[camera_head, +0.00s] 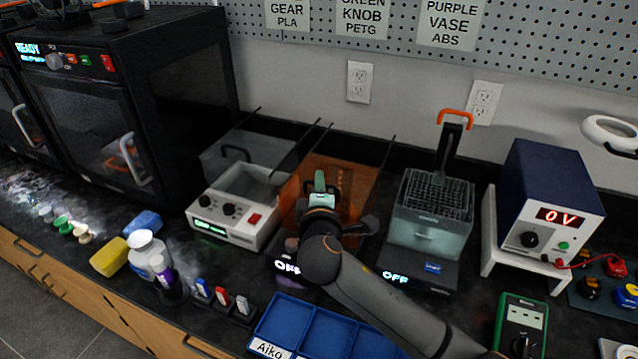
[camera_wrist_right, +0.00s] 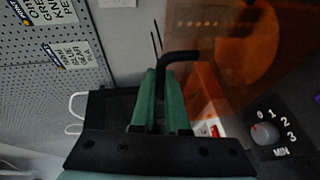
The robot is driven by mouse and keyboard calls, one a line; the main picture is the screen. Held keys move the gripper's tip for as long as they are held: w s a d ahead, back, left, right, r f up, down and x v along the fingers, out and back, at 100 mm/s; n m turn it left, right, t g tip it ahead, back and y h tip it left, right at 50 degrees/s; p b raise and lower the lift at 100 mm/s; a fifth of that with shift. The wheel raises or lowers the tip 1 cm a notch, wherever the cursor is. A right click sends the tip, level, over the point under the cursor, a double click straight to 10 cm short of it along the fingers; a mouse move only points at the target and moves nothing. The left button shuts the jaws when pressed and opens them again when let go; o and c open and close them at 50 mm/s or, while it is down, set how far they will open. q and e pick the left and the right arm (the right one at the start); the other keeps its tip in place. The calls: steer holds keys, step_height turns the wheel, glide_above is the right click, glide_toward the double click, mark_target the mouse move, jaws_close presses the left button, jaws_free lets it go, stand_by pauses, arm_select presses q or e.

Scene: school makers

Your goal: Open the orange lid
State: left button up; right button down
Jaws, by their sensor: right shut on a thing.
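The see-through orange lid (camera_head: 362,180) is on the middle device on the bench, between a white device and a wire-basket device. My right gripper (camera_head: 319,190) is in front of it, its green fingers shut. In the right wrist view, the green fingers of this gripper (camera_wrist_right: 165,95) are closed on a black bar handle (camera_wrist_right: 180,56), with the orange lid (camera_wrist_right: 235,45) beside it. My right arm hides much of the device below the lid, so I cannot tell how far the lid is raised. My left gripper is not in view.
The white device (camera_head: 234,208) with a clear cover stands left, and the wire-basket device (camera_head: 433,215) stands close on the right. A blue tray (camera_head: 310,322) lies in front. A power supply (camera_head: 549,195) is farther right. The pegboard wall is behind.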

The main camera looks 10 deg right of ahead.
steer(key=shift+w+d, duration=0.1)
steer(key=shift+w+d, duration=0.25)
steer(key=shift+w, duration=0.1)
arm_select(q)
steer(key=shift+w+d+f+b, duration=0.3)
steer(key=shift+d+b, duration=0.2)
steer(key=shift+b, duration=0.2)
arm_select(e)
steer(key=w+d, duration=0.9)
steer(key=w, duration=0.4)
steer(key=shift+w, duration=0.4)
steer(key=shift+d, duration=0.1)
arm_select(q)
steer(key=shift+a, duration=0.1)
arm_select(e)
steer(key=c, duration=1.2)
jaws_free()
steer(key=shift+s, duration=0.1)
